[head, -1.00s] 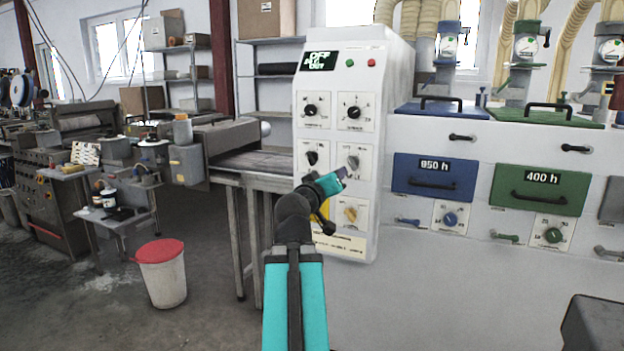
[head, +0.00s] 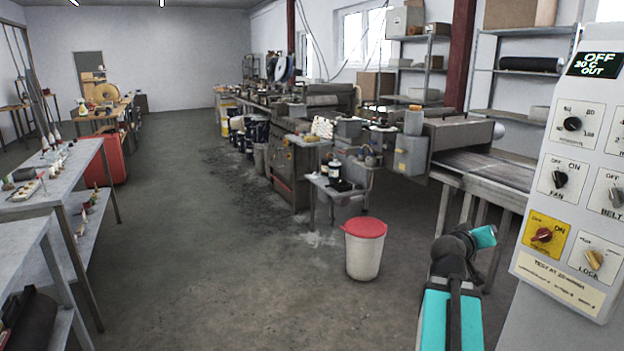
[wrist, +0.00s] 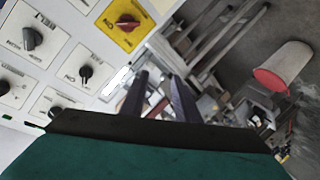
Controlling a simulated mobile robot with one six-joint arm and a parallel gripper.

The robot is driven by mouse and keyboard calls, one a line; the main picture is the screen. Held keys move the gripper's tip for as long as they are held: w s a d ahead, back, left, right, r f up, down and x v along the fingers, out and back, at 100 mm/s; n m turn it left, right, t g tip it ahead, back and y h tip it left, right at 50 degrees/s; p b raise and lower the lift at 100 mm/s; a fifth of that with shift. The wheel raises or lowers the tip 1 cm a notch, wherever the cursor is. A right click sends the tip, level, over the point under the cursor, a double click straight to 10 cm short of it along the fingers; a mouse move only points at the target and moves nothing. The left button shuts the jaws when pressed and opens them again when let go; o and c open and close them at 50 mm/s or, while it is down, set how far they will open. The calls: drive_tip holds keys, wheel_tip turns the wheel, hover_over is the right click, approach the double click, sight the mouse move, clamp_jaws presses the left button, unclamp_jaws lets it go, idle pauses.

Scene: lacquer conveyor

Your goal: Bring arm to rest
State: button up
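My arm (head: 452,300) stands at the lower right of the head view, with a teal forearm and a dark elbow. Its teal end section points right, toward the white control cabinet. The fingers cannot be made out in the head view. In the wrist view my gripper (wrist: 161,90) shows two dark fingers apart, with nothing seen between them. The control cabinet (head: 560,285) fills the right edge of the head view. Its display (head: 598,65) reads OFF, 20 C, OUT. The wrist view shows its knobs at the upper left, including a red knob on a yellow plate (wrist: 127,22).
A white bucket with a red lid (head: 366,250) stands on the floor left of my arm. Workbenches (head: 62,185) line the left side. The floor aisle (head: 200,260) between is clear.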

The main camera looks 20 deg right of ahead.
drive_tip(key=w+a+f+n+t+y+p, duration=0.1)
drive_tip(key=w+a+f, duration=0.3)
drive_tip(key=f, duration=0.1)
drive_tip(key=w+a+f+n+y, duration=0.1)
drive_tip(key=w+a+f+y, duration=0.1)
drive_tip(key=w+a+f, duration=0.3)
drive_tip(key=w+a+f+n+g+y+p, duration=0.1)
drive_tip(key=a+f+n+y+p, duration=0.15)
drive_tip(key=a+f, duration=1)
drive_tip(key=w+a+f+n+g+y+p, duration=0.1)
drive_tip(key=a+f+y, duration=0.2)
drive_tip(key=a+f, duration=1)
drive_tip(key=s+a+f+n+g+y+p, duration=0.1)
drive_tip(key=s+a+f+g, duration=0.1)
drive_tip(key=s+a+f, duration=0.55)
drive_tip(key=s+a+f+g+y+p, duration=0.15)
drive_tip(key=s+a+f, duration=0.35)
drive_tip(key=f, duration=0.6)
drive_tip(key=s+a+f+g+y, duration=0.2)
drive_tip(key=s+a, duration=0.3)
drive_tip(key=s, duration=0.4)
drive_tip(key=s+a+f+g+y, duration=0.1)
drive_tip(key=s+a+f+g, duration=0.2)
drive_tip(key=s, duration=0.6)
drive_tip(key=a+g, duration=0.1)
drive_tip(key=a, duration=0.1)
drive_tip(key=shift+s+a+y, duration=0.2)
drive_tip(key=shift+a+y, duration=0.2)
drive_tip(key=shift+a, duration=0.1)
